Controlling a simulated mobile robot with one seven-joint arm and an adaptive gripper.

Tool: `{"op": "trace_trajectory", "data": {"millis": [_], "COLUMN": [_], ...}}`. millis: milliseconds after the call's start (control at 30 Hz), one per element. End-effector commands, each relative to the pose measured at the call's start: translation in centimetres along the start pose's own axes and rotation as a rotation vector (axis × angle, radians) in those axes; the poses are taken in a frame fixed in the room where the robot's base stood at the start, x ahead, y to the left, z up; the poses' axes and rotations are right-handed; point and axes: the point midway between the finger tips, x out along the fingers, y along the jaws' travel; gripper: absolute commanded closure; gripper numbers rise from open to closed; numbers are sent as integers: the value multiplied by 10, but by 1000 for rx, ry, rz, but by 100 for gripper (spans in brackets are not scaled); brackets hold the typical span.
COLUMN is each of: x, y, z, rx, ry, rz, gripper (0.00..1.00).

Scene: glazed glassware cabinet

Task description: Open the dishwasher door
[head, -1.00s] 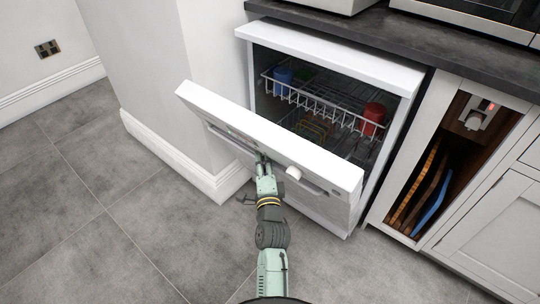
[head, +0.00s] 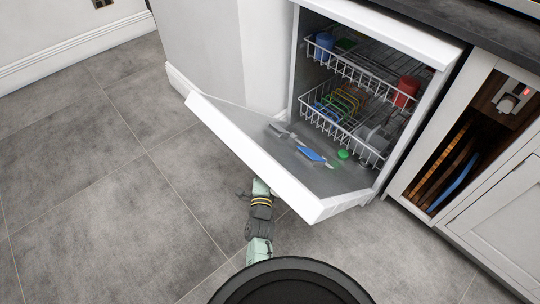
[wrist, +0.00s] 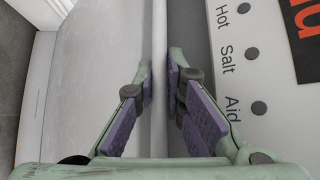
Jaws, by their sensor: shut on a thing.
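The white dishwasher door (head: 250,155) is tilted far down and outward, with its grey inner face showing in the head view. In the wrist view the door's front panel (wrist: 245,100) carries printed labels such as "Hot" and "Salt". My gripper (wrist: 160,88) is shut on the grey door handle (wrist: 158,35), one purple-padded finger on each side of the bar. In the head view my fingers and the handle are hidden beneath the door; only my wrist shows below its edge. The dishwasher's inside is exposed, with an upper rack (head: 345,68) and a lower rack (head: 340,130).
The upper rack holds a blue cup (head: 324,44) and a red cup (head: 406,92). A blue item (head: 311,155) and a green cap (head: 343,154) show on the door's inner face. A cabinet with boards (head: 440,170) stands at right. Grey floor is clear at left.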

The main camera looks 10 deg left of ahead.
Motion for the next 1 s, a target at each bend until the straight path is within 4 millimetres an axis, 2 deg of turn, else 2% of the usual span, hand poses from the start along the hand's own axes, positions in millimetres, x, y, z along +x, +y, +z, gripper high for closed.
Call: {"op": "trace_trajectory", "data": {"millis": [467, 500, 767, 1000], "x": [-2, -2, -2, -2], "y": [6, 6, 5, 4], "z": [4, 4, 3, 3], "rx": [-1, -1, 0, 0], "ry": [-3, -4, -2, -1], "rz": [7, 7, 4, 2], "gripper": [100, 87, 69, 69]}}
